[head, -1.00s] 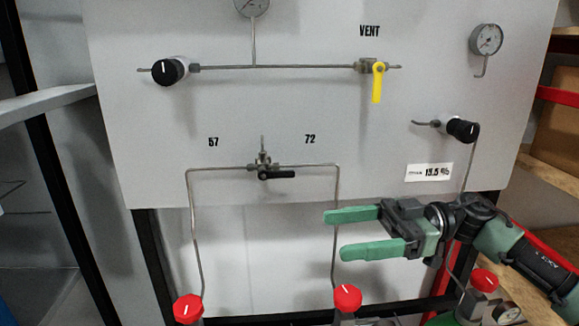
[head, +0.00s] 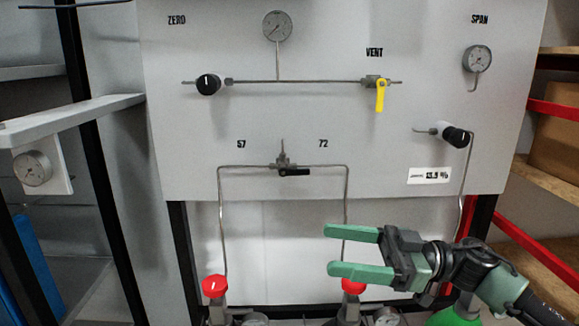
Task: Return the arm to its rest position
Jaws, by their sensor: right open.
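My right gripper (head: 345,252) is in the lower right of the head view, with its arm coming in from the right. Its two green fingers point left and stand apart, with nothing between them. It is in front of the white panel's (head: 400,150) lower edge and overlaps the right-hand tube and the area just above a red knob (head: 353,286). I cannot tell whether it touches anything. My left gripper does not show.
The panel carries a yellow vent handle (head: 380,95), black knobs (head: 208,84), a black-handled valve (head: 294,172) and gauges (head: 278,26). Another red knob (head: 215,286) is at lower left. A grey shelf (head: 70,118) juts in at left; wooden shelves (head: 562,188) stand at right.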

